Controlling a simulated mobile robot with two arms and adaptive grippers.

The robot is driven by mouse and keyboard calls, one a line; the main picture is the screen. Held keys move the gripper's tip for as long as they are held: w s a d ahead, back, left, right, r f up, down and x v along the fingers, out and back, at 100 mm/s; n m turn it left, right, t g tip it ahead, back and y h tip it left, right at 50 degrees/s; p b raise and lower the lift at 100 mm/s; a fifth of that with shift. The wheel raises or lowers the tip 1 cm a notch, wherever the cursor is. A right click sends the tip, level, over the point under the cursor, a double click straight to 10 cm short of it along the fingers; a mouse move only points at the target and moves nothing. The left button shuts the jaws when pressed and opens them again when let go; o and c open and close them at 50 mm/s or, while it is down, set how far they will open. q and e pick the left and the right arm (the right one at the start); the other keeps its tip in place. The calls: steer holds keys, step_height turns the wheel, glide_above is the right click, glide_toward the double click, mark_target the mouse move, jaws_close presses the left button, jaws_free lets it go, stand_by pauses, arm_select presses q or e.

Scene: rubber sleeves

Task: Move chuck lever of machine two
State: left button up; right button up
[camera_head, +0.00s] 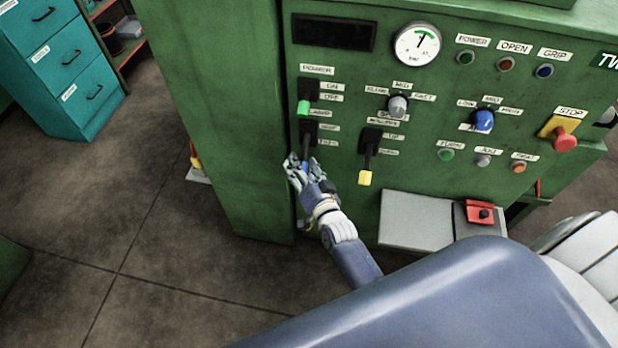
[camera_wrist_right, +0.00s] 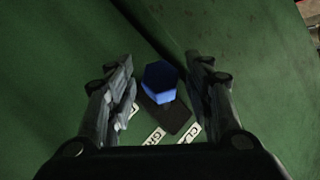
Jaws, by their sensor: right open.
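The green machine (camera_head: 240,130) has a sign starting "TW" at the right edge of its panel in the head view. The lever with a blue handle (camera_wrist_right: 160,78) sits on a dark plate (camera_wrist_right: 167,113) low on the panel's left side. My right gripper (camera_head: 299,166) is at this lever in the head view and covers most of the blue. In the right wrist view, the open fingers (camera_wrist_right: 160,62) stand on both sides of the blue handle, with gaps visible on each side. Labels beside the plate are partly hidden. My left gripper is not in view.
A green-handled lever (camera_head: 304,107) is just above, and a yellow-handled lever (camera_head: 365,177) hangs to the right. Knobs, buttons and a red stop button (camera_head: 564,141) are further right. A grey plate (camera_head: 415,222) juts out below.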

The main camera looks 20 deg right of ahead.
steer(key=s+r, duration=0.1)
steer(key=s, duration=1)
steer(key=shift+s+r, duration=0.2)
steer(key=shift+r, duration=0.1)
steer(key=shift+a, duration=0.1)
steer(key=s+a+f+n+g+y, duration=0.1)
steer(key=s+f+n+g, duration=0.45)
steer(key=f, duration=0.85)
steer(key=s+a+f+g+y, duration=0.1)
steer(key=s+a+f+g, duration=0.15)
steer(key=s+f, duration=0.9)
steer(key=s+d+f+n+g+h, duration=0.1)
steer(key=s+d+f+n+g, duration=0.1)
steer(key=s+f, duration=0.5)
steer(key=s+d+f+n+g, duration=0.3)
steer(key=s+d+f+g, duration=0.2)
steer(key=s, duration=0.8)
step_height(320, 180, down, 3)
steer(key=shift+f+h, duration=0.1)
steer(key=shift+h, duration=0.3)
steer(key=c, duration=0.4)
steer(key=shift+o, duration=0.2)
steer(key=shift+s, duration=0.2)
